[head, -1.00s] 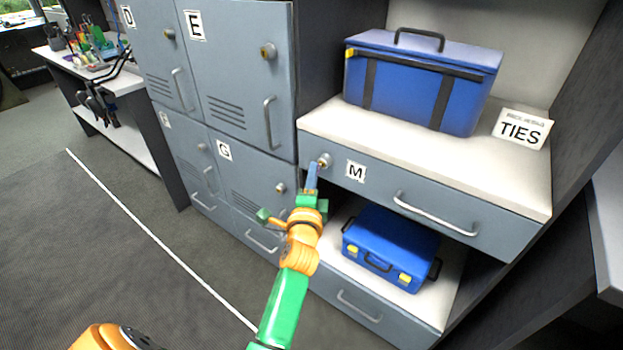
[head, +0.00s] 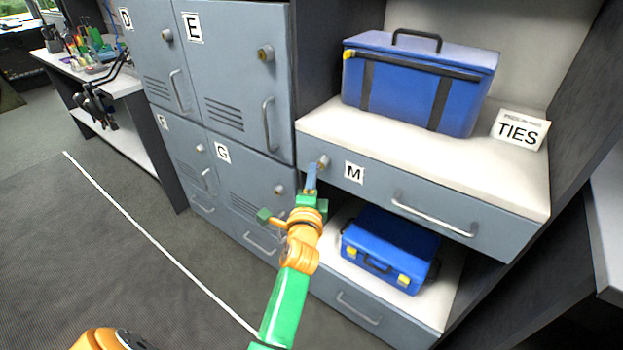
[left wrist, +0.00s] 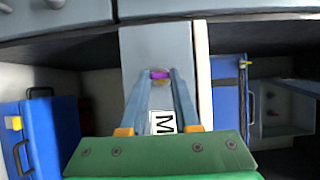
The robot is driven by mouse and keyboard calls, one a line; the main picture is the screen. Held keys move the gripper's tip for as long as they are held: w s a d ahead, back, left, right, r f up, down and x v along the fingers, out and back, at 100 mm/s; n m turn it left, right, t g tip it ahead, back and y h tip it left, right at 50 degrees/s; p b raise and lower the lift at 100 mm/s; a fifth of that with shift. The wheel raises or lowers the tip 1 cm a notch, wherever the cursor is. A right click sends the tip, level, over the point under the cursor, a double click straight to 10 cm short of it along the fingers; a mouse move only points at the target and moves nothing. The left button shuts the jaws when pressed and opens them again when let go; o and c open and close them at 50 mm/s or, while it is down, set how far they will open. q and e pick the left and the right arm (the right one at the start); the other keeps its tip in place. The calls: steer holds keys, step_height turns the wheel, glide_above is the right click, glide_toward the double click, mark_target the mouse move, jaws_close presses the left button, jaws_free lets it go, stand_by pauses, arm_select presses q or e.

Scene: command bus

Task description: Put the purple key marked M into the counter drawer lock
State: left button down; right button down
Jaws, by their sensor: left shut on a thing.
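The counter drawer (head: 375,192) carries a white M label (head: 354,172) and a round lock (head: 323,162) near its left end. My left gripper (head: 312,170) has its blue fingertips right at this lock. In the left wrist view, the fingers (left wrist: 160,76) are shut on the purple key (left wrist: 160,74), held crosswise between the tips. The key is hidden in the head view. I cannot tell how deep it sits in the lock. My right gripper is out of view.
A large blue case (head: 418,85) and a TIES sign (head: 520,130) stand on the counter top. A smaller blue case (head: 390,248) sits on the shelf below. Grey lockers (head: 235,75) stand close on the left. The floor at the left is clear.

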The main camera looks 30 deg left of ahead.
arm_select(q)
steer(key=shift+w, duration=0.4)
